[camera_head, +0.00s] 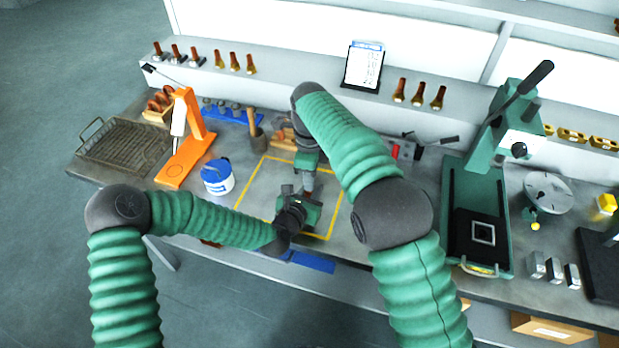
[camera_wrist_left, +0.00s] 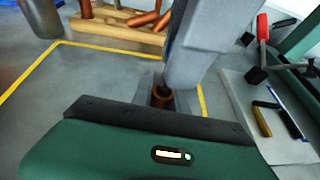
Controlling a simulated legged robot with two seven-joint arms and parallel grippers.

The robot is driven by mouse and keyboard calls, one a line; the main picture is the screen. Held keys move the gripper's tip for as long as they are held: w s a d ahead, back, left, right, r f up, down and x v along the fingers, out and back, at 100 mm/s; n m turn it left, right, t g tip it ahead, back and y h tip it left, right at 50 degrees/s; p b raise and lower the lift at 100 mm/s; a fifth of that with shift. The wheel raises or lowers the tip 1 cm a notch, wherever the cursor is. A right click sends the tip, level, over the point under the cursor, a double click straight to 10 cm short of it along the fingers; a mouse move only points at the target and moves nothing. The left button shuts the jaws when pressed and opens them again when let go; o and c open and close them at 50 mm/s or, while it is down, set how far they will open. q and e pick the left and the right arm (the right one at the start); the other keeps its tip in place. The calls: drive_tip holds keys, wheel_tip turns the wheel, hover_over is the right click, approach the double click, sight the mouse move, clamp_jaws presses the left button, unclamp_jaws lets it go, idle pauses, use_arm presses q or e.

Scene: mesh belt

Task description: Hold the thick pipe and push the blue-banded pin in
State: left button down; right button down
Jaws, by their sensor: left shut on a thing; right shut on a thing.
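The thick copper pipe (camera_head: 309,182) stands inside the yellow-outlined area, mostly hidden by my grippers. Its open upper end (camera_wrist_left: 162,97) shows in the left wrist view, just past the edge of my green gripper body. My left gripper (camera_head: 301,203) is shut on the pipe low over the bench. My right gripper (camera_head: 308,170) comes down from above and is shut, right over the pipe's end. Its grey body (camera_wrist_left: 200,45) fills the upper middle of the left wrist view. The blue-banded pin is hidden, and I cannot make out its band or how deep it sits.
A wooden rack (camera_head: 283,140) with copper pipes lies behind the yellow outline (camera_head: 240,204). A blue-and-white tub (camera_head: 217,177) and an orange stand (camera_head: 189,142) are to the left. A green press (camera_head: 475,205) stands at right. A blue strip (camera_head: 308,261) lies at the front edge.

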drive_tip(key=shift+f, duration=1.1)
drive_tip(key=c, duration=1.5)
unclamp_jaws()
drive_tip(key=shift+o, duration=0.6)
drive_tip(key=shift+s+a, duration=0.1)
drive_tip(key=shift+s, duration=0.05)
drive_tip(key=shift+f, duration=0.1)
drive_tip(key=r, duration=1.2)
drive_tip(key=shift+w+r, duration=0.15)
drive_tip(key=shift+w, duration=0.1)
